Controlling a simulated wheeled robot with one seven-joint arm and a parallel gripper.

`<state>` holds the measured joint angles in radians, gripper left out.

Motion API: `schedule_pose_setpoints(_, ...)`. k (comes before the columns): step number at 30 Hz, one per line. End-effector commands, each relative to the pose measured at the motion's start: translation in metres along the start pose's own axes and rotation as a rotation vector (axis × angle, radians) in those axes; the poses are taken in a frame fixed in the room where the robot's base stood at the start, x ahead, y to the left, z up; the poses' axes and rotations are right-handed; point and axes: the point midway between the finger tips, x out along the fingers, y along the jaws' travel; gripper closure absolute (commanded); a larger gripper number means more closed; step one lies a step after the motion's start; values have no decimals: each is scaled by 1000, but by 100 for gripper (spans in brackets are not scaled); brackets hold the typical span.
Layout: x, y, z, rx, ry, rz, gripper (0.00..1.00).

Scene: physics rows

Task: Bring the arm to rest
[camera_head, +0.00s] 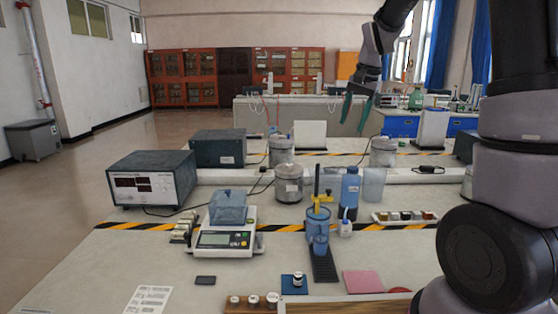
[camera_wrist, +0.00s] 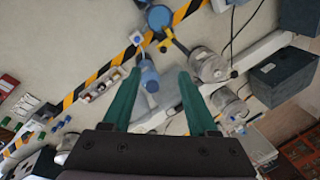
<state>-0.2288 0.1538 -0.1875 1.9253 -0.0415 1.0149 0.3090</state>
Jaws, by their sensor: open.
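My gripper (camera_head: 358,109) is raised above the lab bench in the head view, at upper right of centre, with its two green fingers pointing down. The fingers also show in the wrist view (camera_wrist: 152,92), spread apart with nothing held between them. My arm comes in from the right side of the head view. In the wrist view a blue bottle (camera_wrist: 149,78) appears between the fingers, but it stands on the bench below and is not gripped.
The bench (camera_head: 110,250) holds a balance (camera_head: 225,240), a grey power supply box (camera_head: 150,180), metal calorimeter cans (camera_head: 289,184), a blue bottle (camera_head: 350,187), a blue cylinder with a yellow part (camera_head: 318,226) and a pink pad (camera_head: 363,282). The air around my gripper looks clear.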

Motion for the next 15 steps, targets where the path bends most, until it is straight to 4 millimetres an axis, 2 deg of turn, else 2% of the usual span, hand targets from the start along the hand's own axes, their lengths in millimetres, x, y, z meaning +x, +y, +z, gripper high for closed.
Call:
schedule_pose_setpoints(1,-19,8,8,-13,15,-26,41)
schedule_pose_setpoints(6,-65,36,41,-75,63,-95,41)
schedule_pose_setpoints(12,-106,72,84,-152,136,-160,41)
schedule_pose_setpoints(15,-120,90,106,-191,178,-185,41)
